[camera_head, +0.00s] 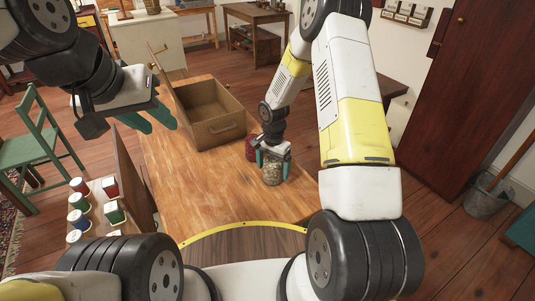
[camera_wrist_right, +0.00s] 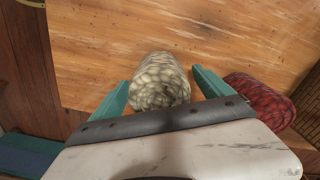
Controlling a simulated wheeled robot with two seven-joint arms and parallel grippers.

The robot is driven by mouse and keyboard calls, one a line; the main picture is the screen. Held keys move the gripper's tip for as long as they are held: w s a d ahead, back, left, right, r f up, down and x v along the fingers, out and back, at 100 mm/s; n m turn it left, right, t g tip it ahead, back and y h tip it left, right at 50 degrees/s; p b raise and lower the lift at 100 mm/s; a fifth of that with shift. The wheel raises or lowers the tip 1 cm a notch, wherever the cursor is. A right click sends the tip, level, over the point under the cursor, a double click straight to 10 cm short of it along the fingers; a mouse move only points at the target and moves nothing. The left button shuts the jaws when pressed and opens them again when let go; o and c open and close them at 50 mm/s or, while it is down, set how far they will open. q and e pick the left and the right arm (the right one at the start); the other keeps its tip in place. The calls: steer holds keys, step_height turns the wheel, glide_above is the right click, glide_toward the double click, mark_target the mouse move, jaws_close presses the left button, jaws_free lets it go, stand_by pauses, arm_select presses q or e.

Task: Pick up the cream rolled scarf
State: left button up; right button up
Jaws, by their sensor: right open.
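The cream rolled scarf (camera_head: 272,172) lies on the wooden table (camera_head: 205,199), with my right gripper (camera_head: 273,158) right above it. In the right wrist view the cream rolled scarf (camera_wrist_right: 160,80) sits between the two open green fingers of the right gripper (camera_wrist_right: 160,90), with a gap on the right side. A red rolled scarf (camera_wrist_right: 262,98) lies just outside the right-hand finger; in the head view the red scarf (camera_head: 250,150) is partly hidden behind the gripper. My left gripper (camera_head: 160,118) hangs over the table's left edge, its green fingers seen from the side.
An open wooden box (camera_head: 208,112) stands at the table's back. A green chair (camera_head: 38,145) is further left. The table's front middle is clear.

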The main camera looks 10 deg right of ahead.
steer(key=shift+f, duration=0.45)
steer(key=shift+c, duration=0.2)
steer(key=c, duration=1.5)
steer(key=shift+c, duration=0.2)
steer(key=shift+r, duration=0.2)
